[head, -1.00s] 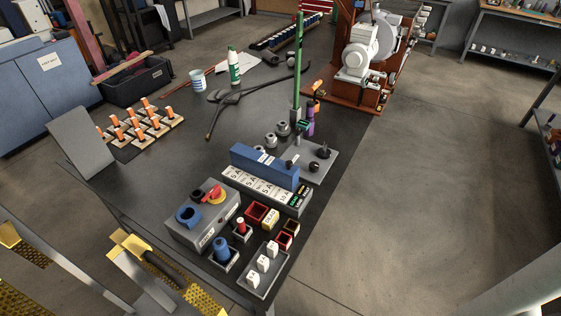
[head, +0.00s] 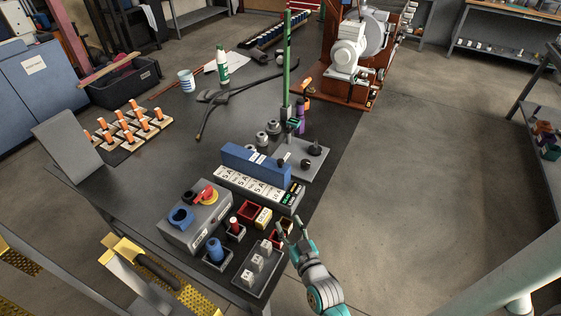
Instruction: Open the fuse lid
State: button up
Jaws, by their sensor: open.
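A long dark fuse block (head: 296,198) stands on the table's near right part. I cannot tell for certain which part is the fuse lid. My gripper (head: 292,226) is open and empty at the table's right edge, in front of and to the right of the fuse block. It is apart from the block and near the small red trays.
A tray of white pieces (head: 257,264) and a blue plug (head: 214,249) lie in front. A green post (head: 287,70) rises behind. Open floor lies to the right.

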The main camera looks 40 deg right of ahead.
jog(key=h, duration=0.2)
send_near(282, 163)
jog(key=shift+m, duration=0.4)
jog(key=x, duration=1.1)
jog(key=shift+w, duration=0.15)
grip_shut()
